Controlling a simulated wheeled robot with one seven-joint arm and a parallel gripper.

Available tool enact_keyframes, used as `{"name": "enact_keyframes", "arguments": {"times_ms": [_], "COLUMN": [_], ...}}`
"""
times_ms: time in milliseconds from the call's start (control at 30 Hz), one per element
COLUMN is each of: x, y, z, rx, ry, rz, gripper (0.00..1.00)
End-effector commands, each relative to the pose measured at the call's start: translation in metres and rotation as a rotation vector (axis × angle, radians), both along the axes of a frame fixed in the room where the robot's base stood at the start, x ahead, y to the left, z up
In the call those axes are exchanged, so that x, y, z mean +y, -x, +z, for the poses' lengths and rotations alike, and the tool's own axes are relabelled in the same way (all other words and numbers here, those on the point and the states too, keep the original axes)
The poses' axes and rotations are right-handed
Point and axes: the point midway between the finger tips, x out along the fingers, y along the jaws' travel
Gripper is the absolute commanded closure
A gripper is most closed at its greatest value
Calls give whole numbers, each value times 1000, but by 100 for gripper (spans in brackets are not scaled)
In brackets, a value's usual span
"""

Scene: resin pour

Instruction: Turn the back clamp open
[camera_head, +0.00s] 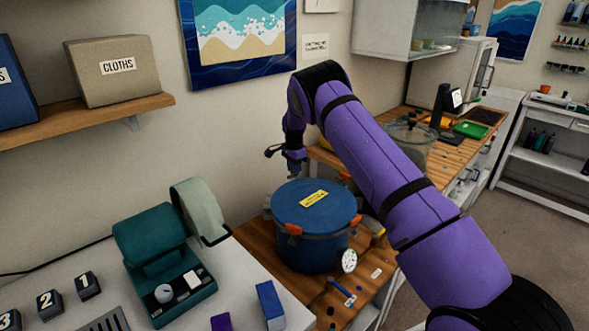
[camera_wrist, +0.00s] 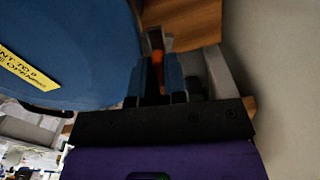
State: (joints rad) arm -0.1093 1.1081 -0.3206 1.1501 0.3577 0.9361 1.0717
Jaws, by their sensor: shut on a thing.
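The blue pot (camera_head: 310,252) stands on the wooden bench top, its round blue lid (camera_head: 290,200) lying level with a yellow label. Orange clamps show on its rim at the front left (camera_head: 292,229), at the front right (camera_head: 356,220) and at the back right (camera_head: 345,177). My gripper (camera_head: 296,170) points down at the far edge of the lid. In the wrist view my gripper (camera_wrist: 159,75) is shut on the orange back clamp (camera_wrist: 157,60), beside the lid rim (camera_wrist: 125,60). Most of that clamp is hidden between the fingers, so its turn angle cannot be told.
A round gauge (camera_head: 349,260) sticks out of the pot's front. A teal machine (camera_head: 165,250) with a raised lid stands at the left. The wall (camera_head: 240,120) is close behind my gripper. A glass-lidded vessel (camera_head: 412,135) stands on the bench beyond my arm.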

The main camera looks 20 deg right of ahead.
Motion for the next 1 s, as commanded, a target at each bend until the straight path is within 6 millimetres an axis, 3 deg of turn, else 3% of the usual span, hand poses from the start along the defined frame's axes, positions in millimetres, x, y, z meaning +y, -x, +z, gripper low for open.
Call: {"name": "enact_keyframes", "arguments": {"times_ms": [400,1000], "x": [1,0], "y": [-3,-3], "z": [1,1], "rx": [-2,-2], "ry": [0,0], "rz": [-223,-269], "gripper": [100,100]}}
